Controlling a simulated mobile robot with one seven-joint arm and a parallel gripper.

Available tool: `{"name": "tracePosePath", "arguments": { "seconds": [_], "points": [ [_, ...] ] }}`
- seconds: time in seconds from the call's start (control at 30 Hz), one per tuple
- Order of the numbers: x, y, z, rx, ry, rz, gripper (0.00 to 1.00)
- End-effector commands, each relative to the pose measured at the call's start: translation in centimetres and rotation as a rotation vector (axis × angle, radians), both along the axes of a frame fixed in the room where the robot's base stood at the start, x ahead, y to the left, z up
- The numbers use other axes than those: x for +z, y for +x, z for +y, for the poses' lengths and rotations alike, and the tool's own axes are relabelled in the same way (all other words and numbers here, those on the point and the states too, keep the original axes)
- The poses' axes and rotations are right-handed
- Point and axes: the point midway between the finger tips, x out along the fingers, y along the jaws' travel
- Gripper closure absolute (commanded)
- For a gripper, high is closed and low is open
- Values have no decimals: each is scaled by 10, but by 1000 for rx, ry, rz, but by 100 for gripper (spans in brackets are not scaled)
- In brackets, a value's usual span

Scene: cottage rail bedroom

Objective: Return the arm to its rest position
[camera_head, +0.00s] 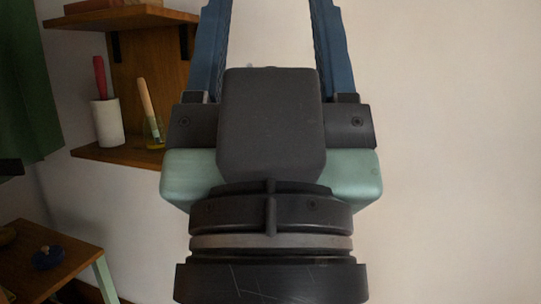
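My gripper (271,25) fills the upper middle of the head view, seen from behind and pointing up and away. Its two blue fingers stand wide apart, with only pale wall showing between them. The fingertips are cut off by the top edge of the picture. I see nothing held in the part that shows. The dark wrist and pale green housing are mine and cover the lower middle of the view.
At left, a wooden wall shelf (128,151) holds a white cup (107,123) with a red-handled thing (100,76) and a small glass (155,133) with a wooden-handled brush (146,99). A wooden table (75,262) with a dark blue object (47,257) stands lower left. A green curtain (30,90) hangs at far left.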

Motion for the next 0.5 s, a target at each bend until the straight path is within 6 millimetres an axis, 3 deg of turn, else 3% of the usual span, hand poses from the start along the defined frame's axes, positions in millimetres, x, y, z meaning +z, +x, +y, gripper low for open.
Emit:
{"name": "tracePosePath", "arguments": {
  "seconds": [0.03,0.27,0.5],
  "points": [
    [19,1,0,0,0,2,38],
    [68,1,0,0,0,3,38],
    [141,0,0,1,0,3,38]
  ]
}}
